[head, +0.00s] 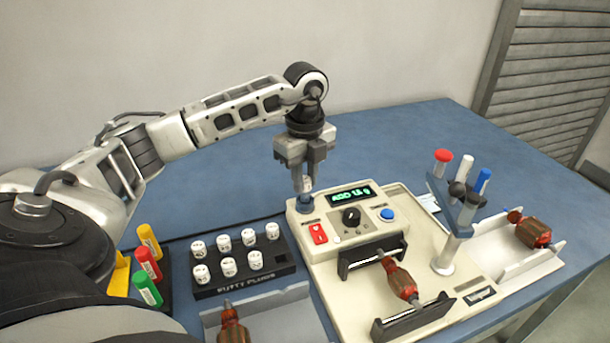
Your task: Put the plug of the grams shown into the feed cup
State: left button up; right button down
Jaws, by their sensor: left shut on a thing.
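My left gripper (303,188) points straight down at the back left corner of the cream winding machine (330,262). It is shut on a small white putty plug (308,184), mostly hidden between the fingers. Directly below is the dark blue feed cup (305,205); I cannot tell whether the plug touches it. The display (351,195) shows green text like "ADD 1.6 g", the last digit unclear. The black putty plug rack (245,284) holds several white plugs, with an empty spot at its front right. My right gripper is not in view.
A red-brown armature (402,281) sits between black holders on the machine. Another lies in the right tray (520,264), a third in the front tray (285,322). A post with coloured-topped tools (459,205) stands right. Coloured markers (147,262) stand left. The back table is clear.

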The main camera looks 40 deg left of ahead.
pick_arm(q)
jog(key=shift+f, duration=0.3)
jog(key=shift+f+b, duration=0.55)
jog(key=shift+f, duration=0.1)
dwell(0.6)
jog(key=o, duration=0.9)
jog(key=shift+c, duration=0.2)
